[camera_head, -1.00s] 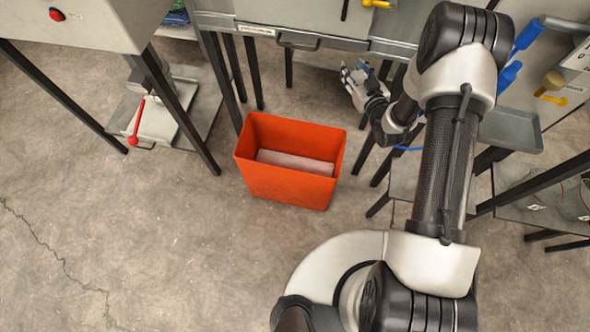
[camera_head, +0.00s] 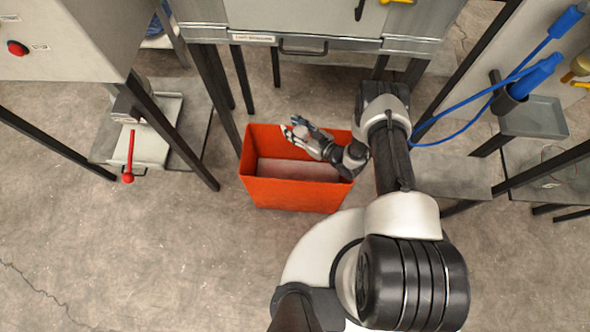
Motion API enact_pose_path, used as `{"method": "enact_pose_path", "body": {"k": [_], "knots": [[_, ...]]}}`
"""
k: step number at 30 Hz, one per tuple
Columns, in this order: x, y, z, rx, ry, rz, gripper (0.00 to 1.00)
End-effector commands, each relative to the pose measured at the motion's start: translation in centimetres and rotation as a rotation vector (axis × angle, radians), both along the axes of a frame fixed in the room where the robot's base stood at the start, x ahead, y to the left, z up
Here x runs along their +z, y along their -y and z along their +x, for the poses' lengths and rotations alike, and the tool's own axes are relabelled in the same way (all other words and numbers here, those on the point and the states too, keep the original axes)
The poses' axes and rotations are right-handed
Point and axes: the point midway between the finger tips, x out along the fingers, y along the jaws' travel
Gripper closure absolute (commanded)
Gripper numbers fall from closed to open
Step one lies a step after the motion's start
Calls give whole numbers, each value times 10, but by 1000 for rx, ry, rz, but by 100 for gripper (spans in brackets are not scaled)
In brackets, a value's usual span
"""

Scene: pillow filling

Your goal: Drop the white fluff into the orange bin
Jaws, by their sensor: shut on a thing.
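The orange bin (camera_head: 296,194) stands open-topped on the floor near the middle of the view. My gripper (camera_head: 293,131) is above the bin's opening, toward its back rim, with its fingers pointing left. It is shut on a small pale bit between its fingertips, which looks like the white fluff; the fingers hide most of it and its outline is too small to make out. A pale flat surface shows inside the bottom of the bin.
A grey machine (camera_head: 320,20) on dark legs stands behind the bin. A grey cabinet (camera_head: 75,45) with a red button is at left, above a shelf with a red-handled device (camera_head: 128,155). Blue tools (camera_head: 535,75) hang at right. Floor at front left is clear.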

Motion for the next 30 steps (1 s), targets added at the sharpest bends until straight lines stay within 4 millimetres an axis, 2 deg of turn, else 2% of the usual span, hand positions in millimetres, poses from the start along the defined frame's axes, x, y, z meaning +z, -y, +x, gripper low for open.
{"method": "enact_pose_path", "body": {"k": [15,26,27,30], "knots": [[-54,0,0,-1,-2,-1,79],[-58,1,0,-2,-1,0,79],[-58,0,0,-2,-1,0,60],[-58,0,0,-2,-1,0,53]]}}
